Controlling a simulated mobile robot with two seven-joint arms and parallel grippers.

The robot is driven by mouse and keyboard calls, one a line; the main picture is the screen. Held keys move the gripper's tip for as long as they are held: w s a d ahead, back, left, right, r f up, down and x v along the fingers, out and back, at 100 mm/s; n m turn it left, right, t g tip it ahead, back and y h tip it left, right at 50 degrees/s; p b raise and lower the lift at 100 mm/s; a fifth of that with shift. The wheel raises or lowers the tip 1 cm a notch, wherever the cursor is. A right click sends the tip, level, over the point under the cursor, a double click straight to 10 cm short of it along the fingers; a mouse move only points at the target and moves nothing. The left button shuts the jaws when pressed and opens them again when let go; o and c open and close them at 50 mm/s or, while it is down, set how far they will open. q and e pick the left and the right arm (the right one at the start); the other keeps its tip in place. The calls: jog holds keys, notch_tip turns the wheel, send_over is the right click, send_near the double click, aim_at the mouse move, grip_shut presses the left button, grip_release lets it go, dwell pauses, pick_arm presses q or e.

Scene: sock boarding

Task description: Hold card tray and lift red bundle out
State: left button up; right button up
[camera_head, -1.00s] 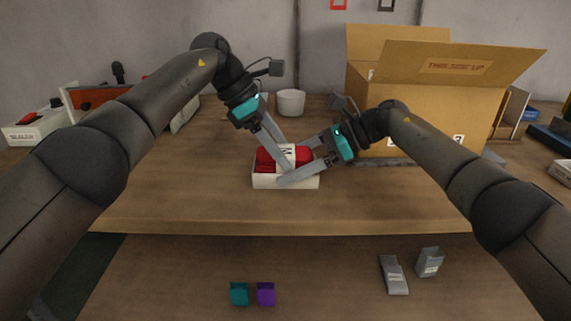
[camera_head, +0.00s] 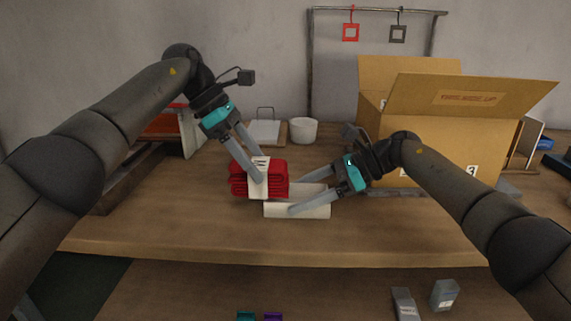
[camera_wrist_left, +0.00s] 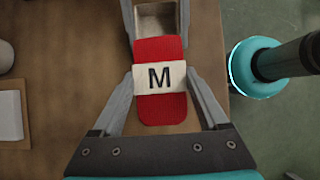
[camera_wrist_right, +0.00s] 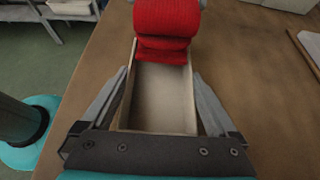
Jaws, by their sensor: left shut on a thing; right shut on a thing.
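The red bundle (camera_head: 245,179) is a folded stack with a white band marked M. My left gripper (camera_head: 258,176) is shut on it across the band and holds it raised, above and to the left of the tray. The band and the bundle also show between the fingers in the left wrist view (camera_wrist_left: 160,108). The card tray (camera_head: 300,208) is a shallow pale open box on the table. My right gripper (camera_head: 308,198) is shut on the tray's sides. In the right wrist view the tray (camera_wrist_right: 163,98) looks empty inside, with the bundle (camera_wrist_right: 166,22) over its far end.
A large open cardboard box (camera_head: 455,130) stands at the back right. A white cup (camera_head: 303,131) stands behind the bundle. A rack with red and grey hanging tags (camera_head: 351,30) is at the back. Small grey boxes (camera_head: 444,294) sit below the table's front edge.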

pick_arm(q)
jog(key=a, duration=1)
jog(key=shift+a, duration=0.35)
pick_arm(e)
jog(key=o, duration=0.6)
